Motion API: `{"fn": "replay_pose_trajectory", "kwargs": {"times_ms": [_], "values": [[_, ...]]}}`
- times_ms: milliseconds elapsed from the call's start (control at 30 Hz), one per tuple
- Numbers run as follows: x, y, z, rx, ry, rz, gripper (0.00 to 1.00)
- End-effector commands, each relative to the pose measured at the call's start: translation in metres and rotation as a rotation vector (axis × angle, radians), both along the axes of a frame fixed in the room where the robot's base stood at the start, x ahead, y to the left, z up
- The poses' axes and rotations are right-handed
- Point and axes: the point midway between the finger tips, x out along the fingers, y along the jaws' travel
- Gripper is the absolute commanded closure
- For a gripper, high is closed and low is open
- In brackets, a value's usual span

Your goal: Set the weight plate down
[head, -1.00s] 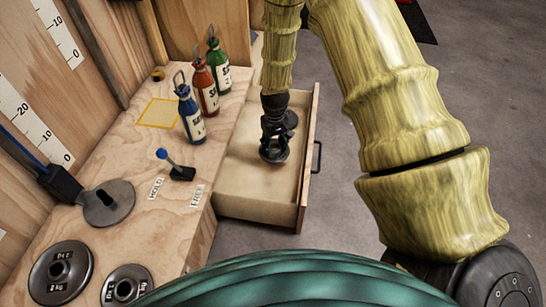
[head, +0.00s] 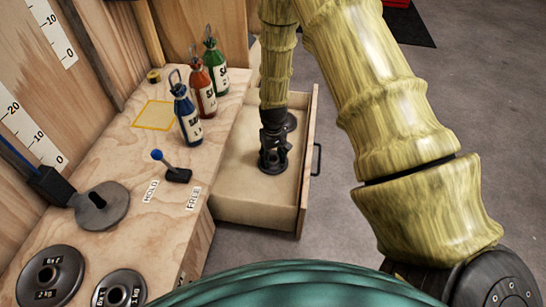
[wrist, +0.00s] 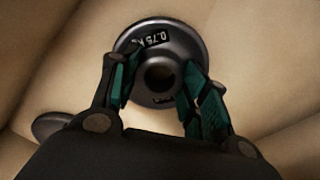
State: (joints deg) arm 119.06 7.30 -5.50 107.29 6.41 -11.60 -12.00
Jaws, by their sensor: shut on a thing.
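My gripper (head: 272,150) is inside the open drawer, pointing down, shut on a dark weight plate (head: 277,168). In the wrist view my two green-padded fingers (wrist: 162,92) lie on either side of the plate's central hole, and the plate (wrist: 152,32) carries a label reading about 0.75 kg. The fingers hide part of it. The plate is at or close to the drawer floor; I cannot tell whether it touches. A second dark disc (head: 290,121) lies in the drawer behind my gripper and shows partly in the wrist view (wrist: 48,126).
The pale drawer (head: 245,205) has a raised front panel with a handle (head: 317,160). On the bench stand blue (head: 188,118), red (head: 202,92) and green (head: 213,70) bottles, a blue-knobbed lever (head: 175,174), a slotted plate (head: 102,206) and two more weight plates (head: 50,272) (head: 119,292).

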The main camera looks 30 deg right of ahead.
Motion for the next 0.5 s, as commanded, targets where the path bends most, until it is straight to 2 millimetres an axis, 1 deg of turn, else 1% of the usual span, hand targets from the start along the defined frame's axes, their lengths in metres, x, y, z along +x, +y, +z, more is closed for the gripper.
{"fn": "replay_pose_trajectory", "kwargs": {"times_ms": [33, 133, 500], "values": [[0.0000, 0.0000, -0.0003, 0.000, 0.000, 0.000, 0.51], [0.0000, 0.0000, -0.0004, 0.000, 0.000, 0.000, 0.33], [0.0001, 0.0000, 0.0006, 0.000, 0.000, 0.000, 0.33]]}}
